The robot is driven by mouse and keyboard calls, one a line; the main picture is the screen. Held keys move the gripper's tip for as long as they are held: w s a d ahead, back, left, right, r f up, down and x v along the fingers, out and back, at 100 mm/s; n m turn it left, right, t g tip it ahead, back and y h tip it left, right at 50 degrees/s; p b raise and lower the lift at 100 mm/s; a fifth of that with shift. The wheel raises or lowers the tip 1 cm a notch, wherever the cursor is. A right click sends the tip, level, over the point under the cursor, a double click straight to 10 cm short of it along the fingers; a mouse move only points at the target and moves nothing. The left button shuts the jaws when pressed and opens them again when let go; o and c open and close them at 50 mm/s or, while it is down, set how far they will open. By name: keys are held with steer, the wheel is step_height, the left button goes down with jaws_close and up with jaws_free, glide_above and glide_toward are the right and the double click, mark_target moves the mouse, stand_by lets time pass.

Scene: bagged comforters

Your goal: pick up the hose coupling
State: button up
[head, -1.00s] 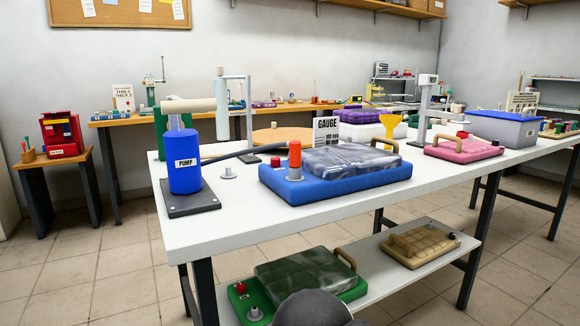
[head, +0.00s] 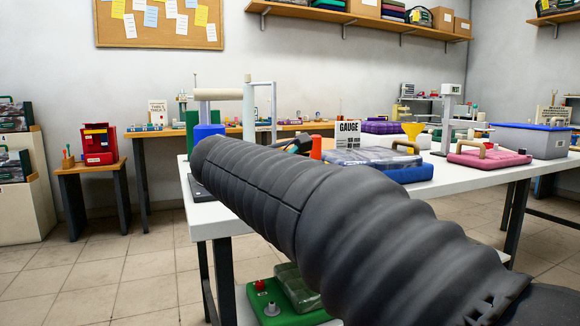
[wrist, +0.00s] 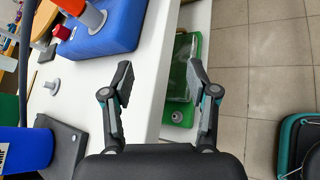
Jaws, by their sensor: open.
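An orange cylinder with a grey collar, which looks like the hose coupling (wrist: 92,17), stands on the blue vacuum bag base (wrist: 122,30) at the upper left of the wrist view. In the head view only the top of the coupling (head: 316,148) shows, just past my arm. A dark hose (wrist: 29,55) runs up the left of the wrist view; whether it joins the coupling is not clear. My gripper (wrist: 160,77) is open and empty, its fingers spread over the table edge, to the lower right of the coupling. My arm hides the gripper in the head view.
The white table (wrist: 85,85) carries the blue pump (wrist: 25,150) and a small grey cap (wrist: 52,85). A green base (wrist: 178,118) lies on the lower shelf. A pink bag (head: 488,157) lies farther right.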

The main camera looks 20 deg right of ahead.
mark_target(315, 142)
steer(key=w+a+r+n+h+b, duration=0.25)
steer(key=w+r+n+h, duration=0.25)
steer(key=w+r, duration=0.3)
steer(key=shift+t, duration=0.4)
steer(key=x, duration=0.9)
steer(key=b+x, duration=0.1)
steer(key=x, duration=0.3)
steer(key=shift+w+d+r, duration=0.1)
steer(key=shift+w+r, duration=0.2)
steer(key=shift+w, duration=0.1)
jaws_close()
